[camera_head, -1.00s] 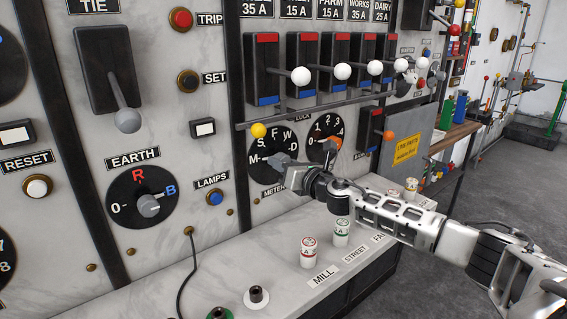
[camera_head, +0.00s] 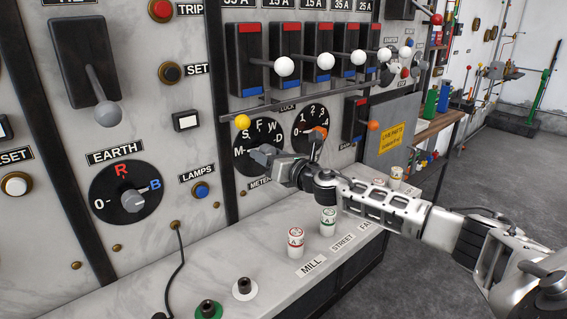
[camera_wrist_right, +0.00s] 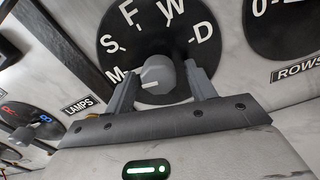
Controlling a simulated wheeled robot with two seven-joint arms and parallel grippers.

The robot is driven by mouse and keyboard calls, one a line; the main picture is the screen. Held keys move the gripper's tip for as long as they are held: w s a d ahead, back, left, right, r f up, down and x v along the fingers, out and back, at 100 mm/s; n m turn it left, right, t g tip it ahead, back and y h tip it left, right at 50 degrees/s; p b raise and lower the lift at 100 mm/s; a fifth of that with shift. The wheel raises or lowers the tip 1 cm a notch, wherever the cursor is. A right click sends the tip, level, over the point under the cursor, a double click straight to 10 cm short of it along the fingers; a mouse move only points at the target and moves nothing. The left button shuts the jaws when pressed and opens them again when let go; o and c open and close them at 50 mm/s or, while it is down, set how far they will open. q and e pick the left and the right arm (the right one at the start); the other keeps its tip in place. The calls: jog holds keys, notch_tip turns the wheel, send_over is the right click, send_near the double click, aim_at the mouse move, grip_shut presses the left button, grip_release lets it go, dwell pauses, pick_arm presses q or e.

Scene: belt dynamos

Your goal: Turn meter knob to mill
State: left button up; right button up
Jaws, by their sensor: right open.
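The meter dial (camera_head: 243,137) is a black disc on the grey panel with white letters M, S, F, W and D around it. It also fills the top of the right wrist view (camera_wrist_right: 120,48). Its grey knob (camera_wrist_right: 158,73) shows there, with a white mark facing left, roughly toward the M. My right gripper (camera_head: 266,155) is at the dial, covering its lower right part in the head view. In the right wrist view its open fingers (camera_wrist_right: 162,88) stand on either side of the knob; I cannot tell whether they touch it. My left gripper is out of view.
A second dial (camera_head: 309,125) with numbers sits right of the meter dial. A yellow-ended rod (camera_head: 242,122) and several levers with white balls are above. Below, a pale ledge (camera_head: 265,262) holds red- and green-marked plugs (camera_head: 296,243) and a cable (camera_head: 180,262).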

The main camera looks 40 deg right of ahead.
pick_arm(q)
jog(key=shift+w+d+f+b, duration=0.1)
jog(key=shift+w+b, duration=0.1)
jog(key=shift+b, duration=0.1)
pick_arm(e)
jog(key=s+d, duration=0.1)
jog(key=s, duration=1.4)
jog(key=shift+s, duration=0.25)
jog(key=shift+d, duration=0.1)
